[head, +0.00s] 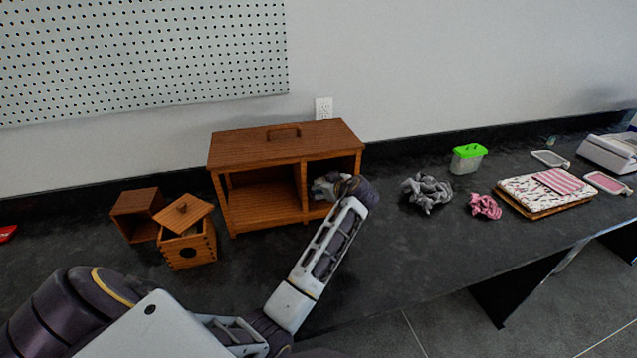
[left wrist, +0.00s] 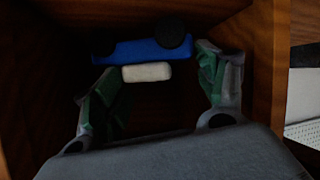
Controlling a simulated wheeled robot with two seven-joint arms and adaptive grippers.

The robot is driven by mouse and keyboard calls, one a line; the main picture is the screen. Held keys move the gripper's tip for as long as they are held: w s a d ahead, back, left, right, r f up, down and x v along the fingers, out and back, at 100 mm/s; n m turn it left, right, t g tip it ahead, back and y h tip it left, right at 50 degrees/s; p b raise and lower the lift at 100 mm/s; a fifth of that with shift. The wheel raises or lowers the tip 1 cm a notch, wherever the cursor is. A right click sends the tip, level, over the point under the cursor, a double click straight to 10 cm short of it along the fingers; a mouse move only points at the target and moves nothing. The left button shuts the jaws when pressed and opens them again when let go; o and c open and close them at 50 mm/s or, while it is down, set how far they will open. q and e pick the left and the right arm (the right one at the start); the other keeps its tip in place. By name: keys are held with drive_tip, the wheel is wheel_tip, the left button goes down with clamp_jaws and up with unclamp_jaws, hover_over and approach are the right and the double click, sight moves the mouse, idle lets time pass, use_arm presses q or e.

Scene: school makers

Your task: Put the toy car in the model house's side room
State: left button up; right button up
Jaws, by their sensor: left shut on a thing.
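The model house (head: 260,150) is a brown wooden box with a handle on top, a wide left room and a narrower right side room. My left gripper (head: 325,187) reaches into the side room from the front. In the left wrist view, the toy car (left wrist: 150,50) is blue with a dark wheel and a white part. It is inside the wooden walls, at the tips of my left gripper (left wrist: 158,82), which is shut on it. Whether the car touches the room's floor is hard to tell in the dark. The car is hidden in the head view. My right gripper is out of view.
A small open wooden box (head: 135,213) and a lidded wooden box (head: 188,248) stand left of the house.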

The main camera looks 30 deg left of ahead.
use_arm(q)
drive_tip(key=shift+s+f, duration=0.1)
drive_tip(key=shift+f, duration=0.05)
drive_tip(key=shift+d, duration=0.1)
drive_tip(key=o, duration=0.8)
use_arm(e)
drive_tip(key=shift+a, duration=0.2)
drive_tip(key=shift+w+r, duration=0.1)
